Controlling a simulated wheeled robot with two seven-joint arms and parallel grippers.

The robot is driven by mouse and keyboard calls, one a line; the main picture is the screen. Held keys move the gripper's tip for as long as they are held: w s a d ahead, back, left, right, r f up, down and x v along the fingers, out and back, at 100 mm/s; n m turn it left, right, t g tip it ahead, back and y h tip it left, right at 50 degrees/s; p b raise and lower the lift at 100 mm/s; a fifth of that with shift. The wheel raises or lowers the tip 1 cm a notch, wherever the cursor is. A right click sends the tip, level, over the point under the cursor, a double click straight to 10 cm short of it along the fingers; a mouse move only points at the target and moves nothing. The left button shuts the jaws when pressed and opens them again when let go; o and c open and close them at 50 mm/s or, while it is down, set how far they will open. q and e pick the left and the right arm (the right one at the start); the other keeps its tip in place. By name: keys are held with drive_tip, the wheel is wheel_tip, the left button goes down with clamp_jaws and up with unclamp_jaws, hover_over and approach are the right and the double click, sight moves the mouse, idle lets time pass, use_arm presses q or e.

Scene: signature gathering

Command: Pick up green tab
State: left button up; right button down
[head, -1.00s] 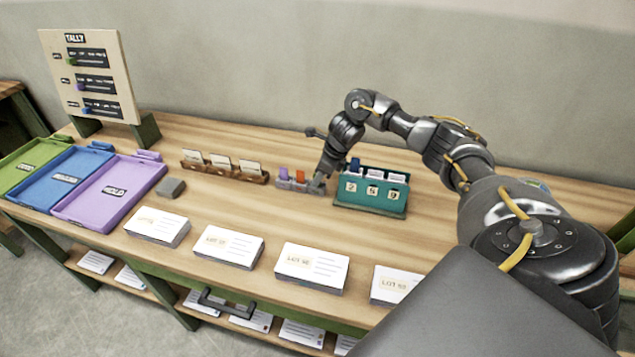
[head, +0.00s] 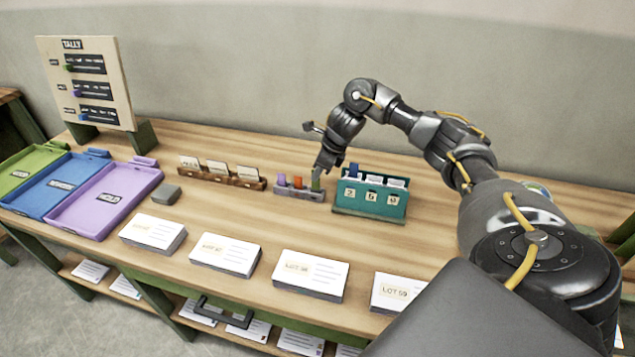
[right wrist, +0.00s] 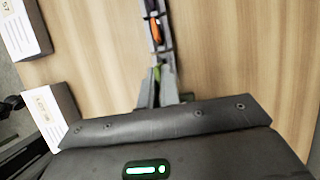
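The green tab (head: 316,184) is at the right end of a small grey rack (head: 290,193). A purple tab (head: 281,179) and an orange tab (head: 297,182) stand in the same rack. My right gripper (head: 318,174) comes down from above and is shut on the green tab, which shows below the fingertips. In the right wrist view the green tab (right wrist: 157,73) sits between the two fingers, with the orange tab (right wrist: 154,30) beyond it. Whether the tab's lower end is clear of the rack cannot be told. My left gripper is not in view.
A teal card box (head: 371,205) stands just right of the rack, and a wooden card holder (head: 248,183) to its left. Card stacks (head: 310,276) line the front edge. Three trays (head: 122,190) and a tally board (head: 84,75) are at left.

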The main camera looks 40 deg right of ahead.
drive_tip(key=s+a+r, duration=0.3)
drive_tip(key=s+r, duration=0.6)
drive_tip(key=s, duration=0.4)
drive_tip(key=shift+s+r, duration=0.15)
drive_tip(key=shift+s, duration=0.05)
